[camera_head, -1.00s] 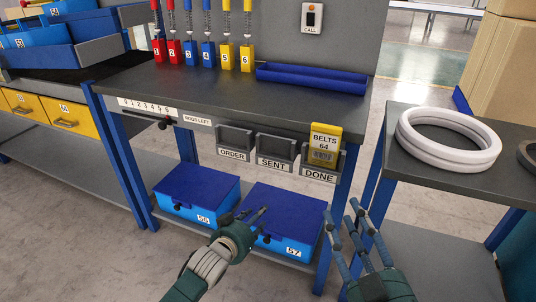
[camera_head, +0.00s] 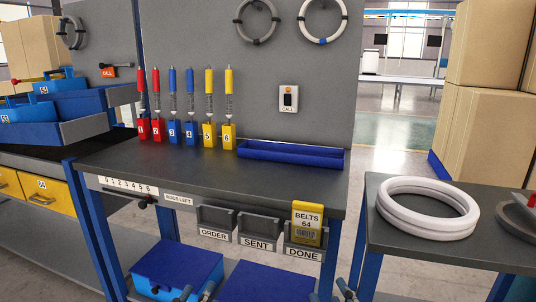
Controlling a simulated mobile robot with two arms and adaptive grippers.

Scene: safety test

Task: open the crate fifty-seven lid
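Crate fifty-seven (camera_head: 264,284) is at the bottom edge of the view, under the workbench. Only the flat dark-blue top of its lid shows, and it looks shut; its front and label are cut off. The similar blue crate fifty-six (camera_head: 178,265) stands to its left, also with its lid down. My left gripper (camera_head: 196,292) shows only its fingertips, apart, in front of the space between the two crates. My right gripper (camera_head: 331,291) shows its spread fingertips, to the right of crate fifty-seven. Nothing shows between either gripper's fingers.
The workbench (camera_head: 185,165) overhangs the crates, with ORDER, SENT and DONE holders on its front edge; a yellow BELTS 64 card (camera_head: 307,222) is in DONE. A side table (camera_head: 440,252) with white rings (camera_head: 427,208) stands at the right.

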